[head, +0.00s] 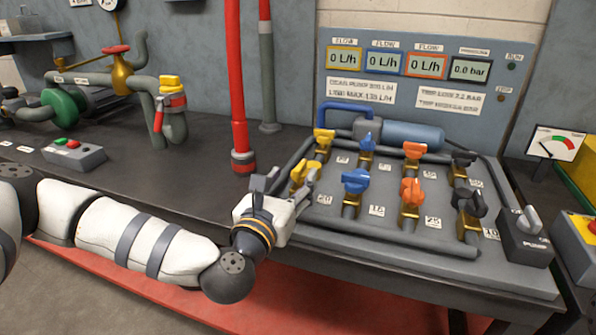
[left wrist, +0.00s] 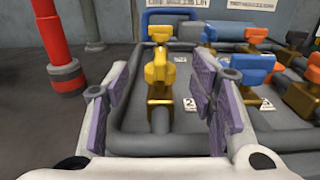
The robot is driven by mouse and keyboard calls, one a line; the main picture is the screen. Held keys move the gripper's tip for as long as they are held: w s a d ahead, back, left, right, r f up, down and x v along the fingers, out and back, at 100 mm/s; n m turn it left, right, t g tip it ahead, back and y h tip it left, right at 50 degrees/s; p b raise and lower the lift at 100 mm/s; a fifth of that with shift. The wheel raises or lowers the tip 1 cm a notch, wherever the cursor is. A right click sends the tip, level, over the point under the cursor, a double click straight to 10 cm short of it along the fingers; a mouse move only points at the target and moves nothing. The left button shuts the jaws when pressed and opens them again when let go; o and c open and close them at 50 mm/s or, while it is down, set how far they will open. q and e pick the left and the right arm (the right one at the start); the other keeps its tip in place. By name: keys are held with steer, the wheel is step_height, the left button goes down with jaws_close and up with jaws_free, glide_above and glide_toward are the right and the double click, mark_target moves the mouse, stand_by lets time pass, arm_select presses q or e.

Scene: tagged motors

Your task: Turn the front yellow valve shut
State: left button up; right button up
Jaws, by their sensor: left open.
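The front yellow valve (head: 299,174) is at the left front of the grey valve panel (head: 380,222), partly hidden by my left gripper in the head view. In the left wrist view the front yellow valve (left wrist: 156,72) is upright on a brass body, its handle looking narrow. My left gripper (head: 285,187) is open at the panel's left edge. In the left wrist view the gripper's fingers (left wrist: 161,84) stand apart on either side of the valve. I cannot tell whether they touch it. The back yellow valve (head: 324,138) stands behind. My right gripper is not in view.
Blue (head: 355,181), orange (head: 412,191) and black (head: 468,202) valves stand to the right. A red pipe (head: 238,85) rises left of the panel. The yellow flow display (head: 344,59) reads 0 L/h. A pump switch box (head: 526,236) sits at the right.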

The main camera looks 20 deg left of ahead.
mark_target(296, 175)
arm_select(q)
steer(key=shift+w+d, duration=0.1)
steer(key=shift+w, duration=1.85)
